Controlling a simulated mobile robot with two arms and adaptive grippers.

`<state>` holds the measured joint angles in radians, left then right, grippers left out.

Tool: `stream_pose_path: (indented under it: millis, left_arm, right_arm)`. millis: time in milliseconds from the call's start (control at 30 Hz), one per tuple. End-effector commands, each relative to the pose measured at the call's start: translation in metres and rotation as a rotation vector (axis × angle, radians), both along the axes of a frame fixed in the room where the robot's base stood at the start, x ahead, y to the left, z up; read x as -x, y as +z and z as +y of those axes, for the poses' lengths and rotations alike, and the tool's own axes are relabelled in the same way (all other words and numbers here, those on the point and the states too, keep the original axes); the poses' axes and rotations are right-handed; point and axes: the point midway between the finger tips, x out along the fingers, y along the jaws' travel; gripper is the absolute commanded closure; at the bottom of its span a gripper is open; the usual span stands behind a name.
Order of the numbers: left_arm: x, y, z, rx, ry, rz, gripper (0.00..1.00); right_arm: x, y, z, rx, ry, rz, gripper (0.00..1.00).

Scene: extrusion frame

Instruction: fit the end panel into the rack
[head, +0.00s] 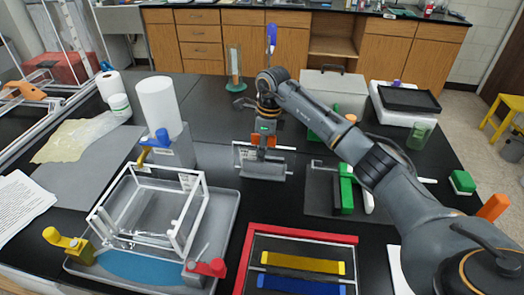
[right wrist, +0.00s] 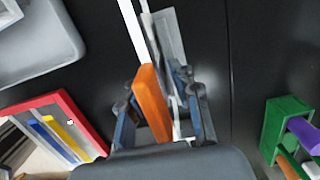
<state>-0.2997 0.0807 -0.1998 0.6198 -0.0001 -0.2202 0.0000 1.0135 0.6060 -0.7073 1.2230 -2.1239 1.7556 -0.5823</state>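The rack (head: 150,208) is an open frame of white bars in a grey tray at the left of the head view. The end panel (head: 262,167) appears to be the clear, pale-edged sheet standing in the middle of the dark table; its edge shows in the right wrist view (right wrist: 168,40). An orange grip block (right wrist: 152,105) sits at its top. My right gripper (head: 265,135) is over the panel, with its fingers on either side of the orange block. They look spread, with some gap to it; contact is unclear. My left gripper is not in view.
The grey tray (head: 228,222) also bears yellow, blue and red clamps. A red-edged frame (head: 300,233) with blue and yellow bars lies at the front. A dark mat with a green block (head: 346,190) is to the right. A white paper roll (head: 158,105) stands behind the rack.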

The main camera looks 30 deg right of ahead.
Motion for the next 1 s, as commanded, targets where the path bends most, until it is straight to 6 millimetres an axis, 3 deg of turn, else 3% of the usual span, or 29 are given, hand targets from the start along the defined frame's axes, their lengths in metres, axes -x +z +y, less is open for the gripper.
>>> stream_pose_path:
  millis: [300, 500, 700, 1000]
  left_arm:
    - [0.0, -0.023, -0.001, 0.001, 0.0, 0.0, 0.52]
    - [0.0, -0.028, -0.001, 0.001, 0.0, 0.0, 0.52]
    - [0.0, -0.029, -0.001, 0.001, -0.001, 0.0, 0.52]
    - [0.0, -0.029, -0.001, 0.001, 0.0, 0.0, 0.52]
  right_arm:
    - [0.003, 0.071, -0.008, 0.0, -0.001, -0.012, 0.7]
    - [0.005, 0.105, -0.01, -0.001, -0.001, -0.011, 0.7]
    - [0.007, 0.117, -0.012, -0.001, -0.001, -0.007, 0.7]
    - [0.007, 0.118, -0.012, -0.001, -0.001, -0.007, 0.7]
